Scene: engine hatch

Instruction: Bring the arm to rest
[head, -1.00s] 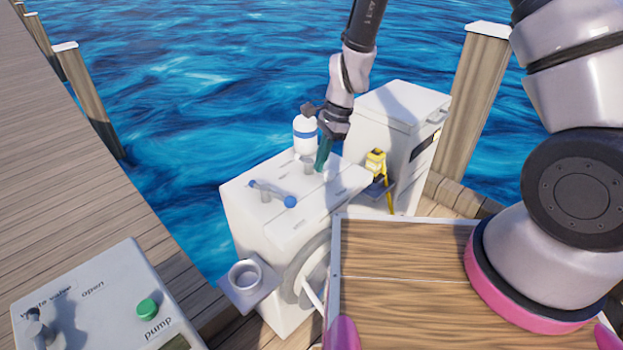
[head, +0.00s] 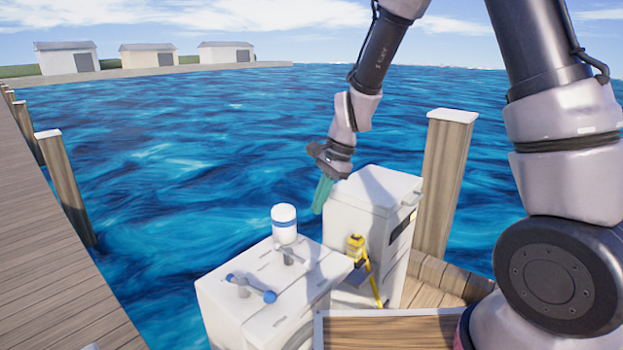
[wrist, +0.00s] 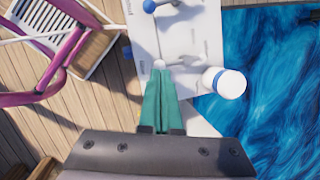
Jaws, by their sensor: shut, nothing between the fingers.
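My gripper (head: 322,195) has teal fingers that are shut with nothing between them. In the head view it hangs from my arm in front of the tall white cabinet, above and right of the white engine box (head: 255,290). In the wrist view the closed fingers (wrist: 160,85) point over the top of the box. On the box are a lever with blue ends (head: 250,288) and a white bottle with a blue band (head: 284,222). The gripper looks clear of the bottle.
Wooden posts (head: 445,180) rise at the dock edge. A pink-framed chair (wrist: 60,50) shows in the wrist view. Open water lies beyond.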

